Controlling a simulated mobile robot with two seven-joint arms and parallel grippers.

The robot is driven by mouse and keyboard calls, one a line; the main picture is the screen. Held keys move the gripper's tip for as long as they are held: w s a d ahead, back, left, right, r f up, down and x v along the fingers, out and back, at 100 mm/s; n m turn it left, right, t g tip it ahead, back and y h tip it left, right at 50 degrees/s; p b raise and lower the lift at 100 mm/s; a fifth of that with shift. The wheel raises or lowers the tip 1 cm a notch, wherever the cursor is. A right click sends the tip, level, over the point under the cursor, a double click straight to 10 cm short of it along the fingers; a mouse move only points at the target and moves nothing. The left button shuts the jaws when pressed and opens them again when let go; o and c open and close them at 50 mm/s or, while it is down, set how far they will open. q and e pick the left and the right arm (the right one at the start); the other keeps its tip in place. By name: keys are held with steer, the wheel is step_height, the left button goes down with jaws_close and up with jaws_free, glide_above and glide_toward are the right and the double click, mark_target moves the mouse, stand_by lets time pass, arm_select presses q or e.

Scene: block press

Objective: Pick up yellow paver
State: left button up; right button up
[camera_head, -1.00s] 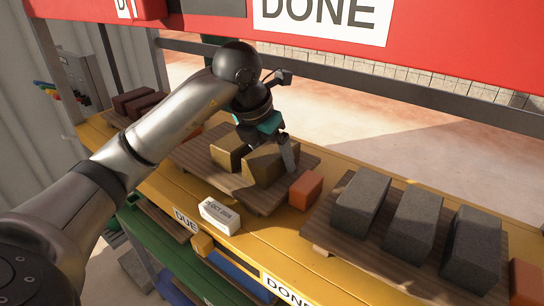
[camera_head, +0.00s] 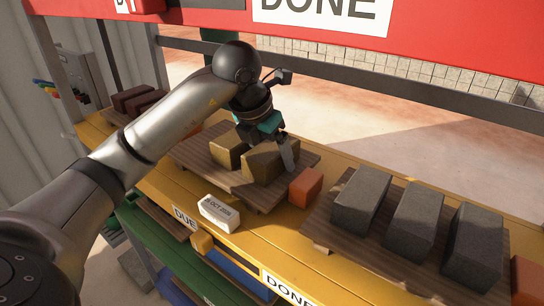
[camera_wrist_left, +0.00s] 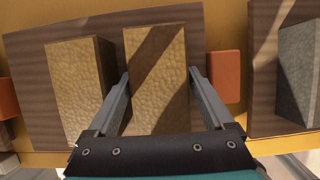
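Two yellow pavers stand side by side on a wooden pallet (camera_head: 225,185) in the head view. The left yellow paver (camera_head: 227,152) also shows in the left wrist view (camera_wrist_left: 78,85). My left gripper (camera_wrist_left: 158,76) is over the right yellow paver (camera_head: 261,166), with one finger along each long side. In the wrist view this paver (camera_wrist_left: 156,70) lies between the fingers; a narrow gap shows at the right finger, and contact at the left finger cannot be told. The paver rests on the pallet. My right gripper is not in view.
An orange block (camera_head: 305,187) sits close to the right of the pallet. Several grey pavers (camera_head: 411,222) stand on another pallet farther right. Dark red blocks (camera_head: 136,99) lie at the far left. A white date block (camera_head: 219,213) stands at the yellow shelf's front edge.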

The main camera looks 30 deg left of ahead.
arm_select(q)
jaws_close()
steer(key=shift+r, duration=0.15)
stand_by(0.6)
